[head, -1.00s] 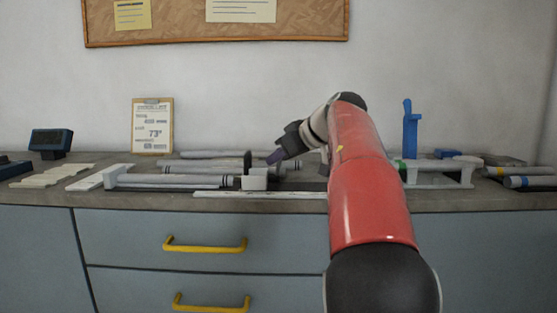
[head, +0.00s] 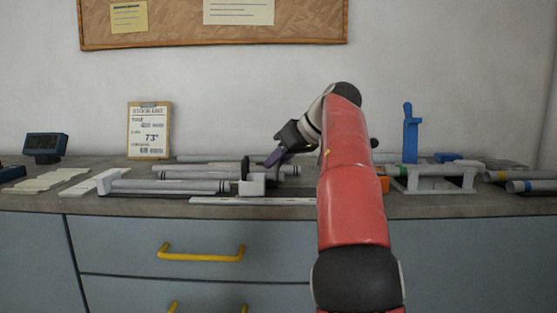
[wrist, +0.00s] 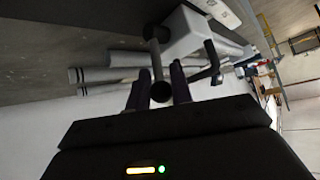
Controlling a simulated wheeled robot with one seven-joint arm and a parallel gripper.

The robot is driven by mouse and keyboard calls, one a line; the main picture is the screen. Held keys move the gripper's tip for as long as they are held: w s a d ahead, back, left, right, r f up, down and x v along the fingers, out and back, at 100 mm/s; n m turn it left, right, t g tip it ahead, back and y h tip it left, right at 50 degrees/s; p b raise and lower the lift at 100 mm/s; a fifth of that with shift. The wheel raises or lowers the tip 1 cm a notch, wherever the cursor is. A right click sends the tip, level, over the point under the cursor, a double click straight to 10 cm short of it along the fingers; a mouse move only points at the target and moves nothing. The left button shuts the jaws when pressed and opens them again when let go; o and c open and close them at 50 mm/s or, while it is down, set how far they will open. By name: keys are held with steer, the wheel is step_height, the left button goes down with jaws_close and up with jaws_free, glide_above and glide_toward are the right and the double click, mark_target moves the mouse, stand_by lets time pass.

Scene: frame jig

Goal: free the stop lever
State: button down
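A white block (head: 252,186) sits at the right end of the long grey tubes, with a dark upright lever-like part (head: 246,167) on it. I take this part for the stop lever. My gripper (head: 272,159) is just right of it and slightly above the block, pointing down-left. In the wrist view, the fingers (wrist: 158,90) are apart, with a dark round knob (wrist: 160,92) on a rod showing between them. Gaps show beside the knob, and contact cannot be made out. A second dark bent handle (wrist: 213,62) is right of the fingers, by the white block (wrist: 187,36).
A blue upright holder (head: 410,135) and a white stand (head: 440,183) are on the right. Yellow-handled drawers (head: 200,253) are below. My arm hides the counter's middle.

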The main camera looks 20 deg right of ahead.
steer(key=c, duration=1.5)
jaws_free()
steer(key=shift+a, duration=0.1)
steer(key=v, duration=0.7)
steer(key=shift+s+r, duration=0.2)
steer(key=shift+r, duration=0.05)
